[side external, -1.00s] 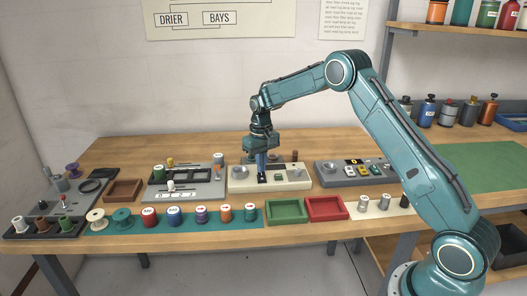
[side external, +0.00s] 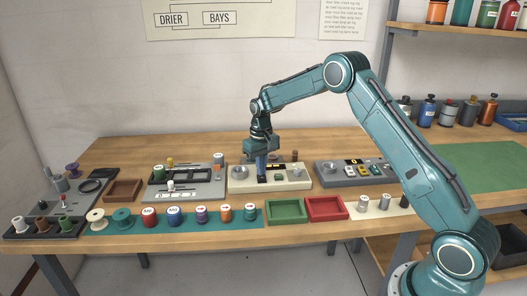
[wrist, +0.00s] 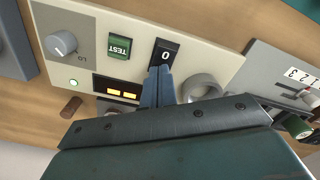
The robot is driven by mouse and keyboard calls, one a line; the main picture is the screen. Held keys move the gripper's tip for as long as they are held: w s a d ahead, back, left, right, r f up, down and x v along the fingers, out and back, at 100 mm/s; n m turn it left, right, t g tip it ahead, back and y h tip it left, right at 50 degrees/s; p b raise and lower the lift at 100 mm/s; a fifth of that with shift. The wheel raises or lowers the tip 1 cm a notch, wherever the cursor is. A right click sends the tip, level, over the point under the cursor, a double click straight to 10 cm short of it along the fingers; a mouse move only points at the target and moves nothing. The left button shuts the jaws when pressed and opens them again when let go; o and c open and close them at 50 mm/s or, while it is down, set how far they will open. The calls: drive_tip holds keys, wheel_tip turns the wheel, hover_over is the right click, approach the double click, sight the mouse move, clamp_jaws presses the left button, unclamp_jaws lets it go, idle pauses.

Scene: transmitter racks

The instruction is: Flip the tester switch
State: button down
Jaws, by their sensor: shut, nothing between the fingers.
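The tester is a cream box (side external: 297,184) in the middle of the bench. In the wrist view its panel (wrist: 90,25) carries a black switch (wrist: 165,50) with a white 0 on its visible part. Beside the switch are a green TEST button (wrist: 120,47), a grey knob (wrist: 61,44), a lit green lamp (wrist: 74,81) and a yellow-lit display (wrist: 122,91). My gripper (wrist: 159,72) is shut and empty, pointing down. Its fingertips are at the switch's lower edge and cover part of it; I cannot tell whether they touch. The gripper also shows in the side view (side external: 262,180).
A grey panel with sliders (side external: 150,190) stands left of the tester, and a grey keypad box (side external: 325,180) stands right. Several spools, a green tray (side external: 287,219) and a red tray (side external: 326,216) line the front. The bench behind is partly clear.

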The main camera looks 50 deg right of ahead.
drive_tip(key=shift+r, duration=3.55)
drive_tip(key=s+a+r+n+t, duration=0.1)
drive_tip(key=s+a+r, duration=0.3)
drive_tip(key=s+r, duration=0.4)
drive_tip(key=s+a+r+t, duration=0.2)
drive_tip(key=s+a+r, duration=0.3)
drive_tip(key=s+r, duration=0.3)
drive_tip(key=s+a+f+n+t, duration=0.1)
drive_tip(key=s+a, duration=0.1)
drive_tip(key=s, duration=0.8)
drive_tip(key=s+a+f+n+t, duration=0.1)
drive_tip(key=s+a, duration=0.1)
drive_tip(key=s, duration=0.9)
drive_tip(key=shift+s+a+t, duration=0.15)
drive_tip(key=shift+a+t, duration=0.1)
drive_tip(key=shift+t, duration=0.05)
